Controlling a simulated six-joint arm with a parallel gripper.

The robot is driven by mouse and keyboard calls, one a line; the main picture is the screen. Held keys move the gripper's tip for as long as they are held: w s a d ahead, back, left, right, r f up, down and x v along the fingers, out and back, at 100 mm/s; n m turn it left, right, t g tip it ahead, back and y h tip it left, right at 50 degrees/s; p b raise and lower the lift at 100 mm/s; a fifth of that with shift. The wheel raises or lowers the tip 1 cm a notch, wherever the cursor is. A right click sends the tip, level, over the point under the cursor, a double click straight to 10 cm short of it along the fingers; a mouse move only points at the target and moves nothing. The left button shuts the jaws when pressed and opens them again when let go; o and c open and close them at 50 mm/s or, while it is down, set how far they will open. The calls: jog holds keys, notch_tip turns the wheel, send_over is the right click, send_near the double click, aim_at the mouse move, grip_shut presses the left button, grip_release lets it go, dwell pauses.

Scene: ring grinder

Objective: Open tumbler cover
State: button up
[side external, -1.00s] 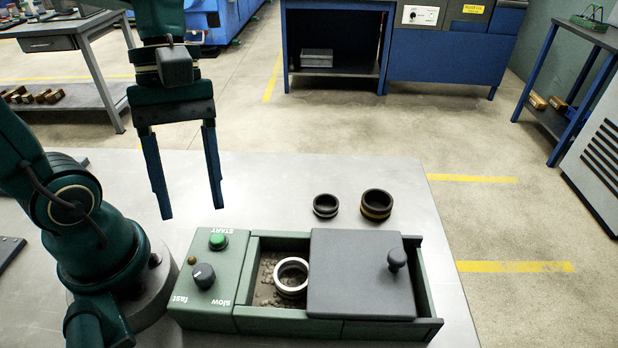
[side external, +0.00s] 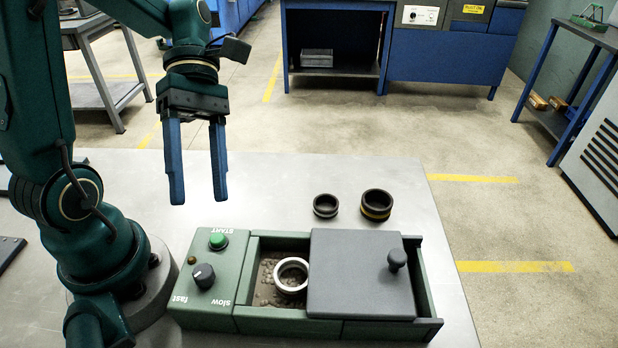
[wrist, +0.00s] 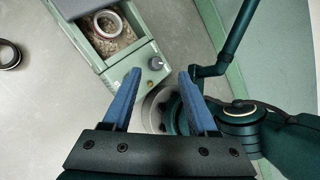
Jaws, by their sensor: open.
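The green tumbler box (side external: 272,326) sits on the table, its grey cover (side external: 358,278) with a dark knob (side external: 397,259) over its right part. The left part of the compartment is uncovered and shows a light metal ring (side external: 291,275) on small grey stones. My gripper (side external: 200,200) is open and empty, above the table behind and left of the control panel (side external: 208,272), apart from the cover. In the wrist view my gripper (wrist: 160,73) points towards the panel's end, and the ring (wrist: 107,24) shows in the uncovered part.
The panel has a green START button (side external: 218,241) and a dark speed dial (side external: 204,275). A small dark ring (side external: 325,206) and a larger dark ring with a yellowish band (side external: 376,204) stand behind the box. The table between gripper and rings is clear.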

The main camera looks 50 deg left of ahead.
aim_at(394, 249)
jog(key=shift+r, duration=1.55)
jog(key=w+d+r+m+h, duration=0.1)
jog(key=w+d+m+h, duration=0.2)
jog(key=w, duration=0.5)
jog(key=w+d+m+h, duration=0.2)
jog(key=w+d+m, duration=0.15)
jog(key=w, duration=0.55)
jog(key=d+f+g+h, duration=0.1)
jog(key=d+f, duration=0.2)
jog(key=d+f+m+g+h, duration=0.1)
jog(key=d+f, duration=0.2)
jog(key=f, duration=0.1)
jog(key=d+f+m+g+h, duration=0.1)
jog(key=d+f, duration=0.2)
jog(key=f, duration=0.1)
jog(key=shift+s+d+g, duration=0.1)
jog(key=shift+g, duration=0.3)
jog(key=shift+s+d+f, duration=0.2)
jog(key=shift+s, duration=0.05)
jog(key=shift+x, duration=2.6)
